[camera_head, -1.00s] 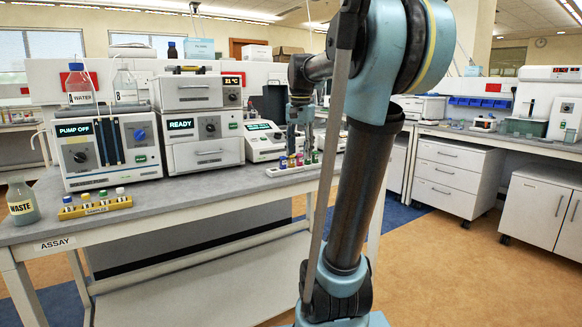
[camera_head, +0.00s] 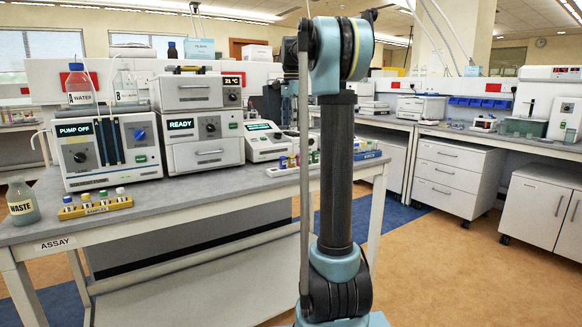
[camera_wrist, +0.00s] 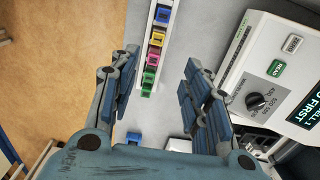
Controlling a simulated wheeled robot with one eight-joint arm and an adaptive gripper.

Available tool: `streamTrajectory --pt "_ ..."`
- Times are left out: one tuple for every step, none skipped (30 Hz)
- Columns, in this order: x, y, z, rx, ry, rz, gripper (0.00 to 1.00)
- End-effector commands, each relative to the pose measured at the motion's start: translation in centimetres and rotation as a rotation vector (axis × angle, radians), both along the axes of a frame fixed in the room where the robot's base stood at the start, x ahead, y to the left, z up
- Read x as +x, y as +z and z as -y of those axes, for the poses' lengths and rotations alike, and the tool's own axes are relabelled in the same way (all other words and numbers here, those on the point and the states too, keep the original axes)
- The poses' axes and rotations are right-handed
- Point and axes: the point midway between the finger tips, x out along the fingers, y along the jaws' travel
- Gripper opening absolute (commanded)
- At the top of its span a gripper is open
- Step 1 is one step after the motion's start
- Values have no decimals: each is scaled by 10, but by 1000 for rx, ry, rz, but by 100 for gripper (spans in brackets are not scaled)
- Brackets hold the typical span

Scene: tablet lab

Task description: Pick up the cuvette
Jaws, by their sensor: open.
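In the wrist view several small square colour-capped pieces, which look like cuvettes (camera_wrist: 155,40), stand in a row in a narrow white rack (camera_wrist: 147,85). In the head view the colour-capped row (camera_head: 288,162) is partly hidden behind my arm, and my gripper cannot be made out there.
A white instrument with a dark knob and READ button (camera_wrist: 277,68) stands close right of my gripper; it also shows in the head view (camera_head: 266,141). A yellow rack of bottles (camera_head: 95,208) and a waste bottle (camera_head: 22,203) stand at the bench's left.

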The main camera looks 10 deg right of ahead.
Motion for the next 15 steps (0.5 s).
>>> streamTrajectory --pt "0 -9 0 0 0 0 43" --pt "0 -14 0 0 1 0 43" --pt "0 -21 0 0 1 0 43" --pt "0 -27 0 0 1 0 43" --pt "-1 -32 0 0 1 0 43" --pt "-1 -39 0 0 1 0 43" --pt "-1 -44 0 0 1 0 43" --pt "-1 -49 0 0 1 0 43" --pt "-1 -57 0 0 1 0 43" --pt "-1 -62 0 0 1 0 43" --pt "-1 -67 0 0 1 0 43" --pt "-1 -74 0 0 2 0 43" --pt "-1 -79 0 0 2 0 43" --pt "-1 -83 0 0 2 0 43" --pt "-1 -88 0 0 2 0 43"
